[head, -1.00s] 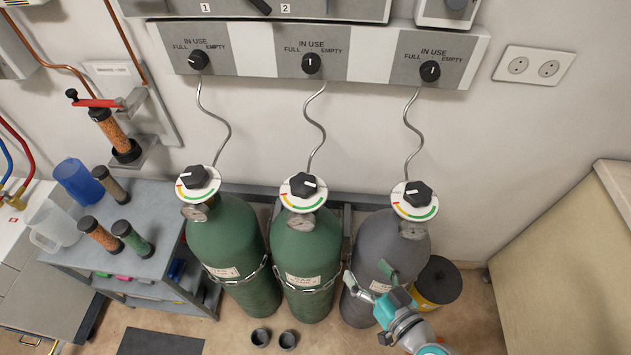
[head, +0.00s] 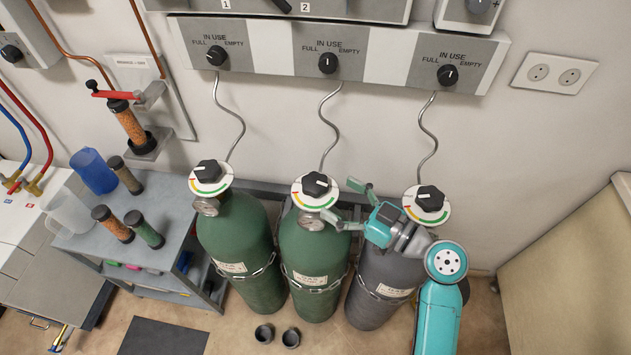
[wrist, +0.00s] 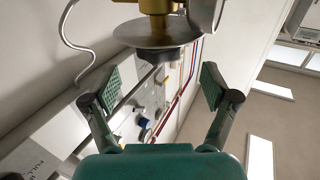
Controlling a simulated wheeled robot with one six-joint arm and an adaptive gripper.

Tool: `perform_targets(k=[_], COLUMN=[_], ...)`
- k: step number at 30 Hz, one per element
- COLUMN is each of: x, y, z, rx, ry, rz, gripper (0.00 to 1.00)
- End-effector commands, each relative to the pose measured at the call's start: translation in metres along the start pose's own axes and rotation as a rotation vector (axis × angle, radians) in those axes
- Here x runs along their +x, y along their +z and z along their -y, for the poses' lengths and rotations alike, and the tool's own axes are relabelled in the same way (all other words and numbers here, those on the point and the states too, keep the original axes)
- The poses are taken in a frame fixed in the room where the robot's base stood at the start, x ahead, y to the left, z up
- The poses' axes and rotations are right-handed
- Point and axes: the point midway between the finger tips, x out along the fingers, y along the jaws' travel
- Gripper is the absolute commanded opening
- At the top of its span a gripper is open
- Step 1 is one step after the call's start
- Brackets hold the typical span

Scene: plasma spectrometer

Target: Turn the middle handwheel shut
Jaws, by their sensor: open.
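The middle handwheel (head: 316,184) is a black lobed knob with a white mark. It sits on a white dial with a coloured rim, on top of the middle green cylinder (head: 311,254). My gripper (head: 345,202) is open and empty just right of it, its fingers pointing left toward it. In the wrist view, which looks upside down, a black handwheel (wrist: 158,56) hangs under a grey disc and a brass stem, beyond and slightly above the gap between my open fingers (wrist: 161,88). No contact shows.
The left handwheel (head: 208,171) tops another green cylinder. The right handwheel (head: 429,198) tops a grey cylinder (head: 378,284), close behind my arm. Curled metal tubes rise to the IN USE panel (head: 273,48). A cart (head: 165,222) with tubes and jugs stands at left.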

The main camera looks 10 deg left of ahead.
Motion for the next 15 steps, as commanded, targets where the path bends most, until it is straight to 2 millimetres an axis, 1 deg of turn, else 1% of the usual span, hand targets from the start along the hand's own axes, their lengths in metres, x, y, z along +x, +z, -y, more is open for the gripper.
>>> perform_targets(k=[1, 6, 10, 15], x=[0.011, 0.039, 0.054, 0.064], y=[0.0, -0.001, 0.0, 0.0], z=[0.002, 0.001, 0.001, 0.0], rx=[-0.002, 0.0, 0.0, 0.001], ry=[-0.005, -0.003, -0.001, 0.001], rz=[0.0, -0.001, 0.0, 0.0], gripper=[0.86, 0.86, 0.86, 0.86])
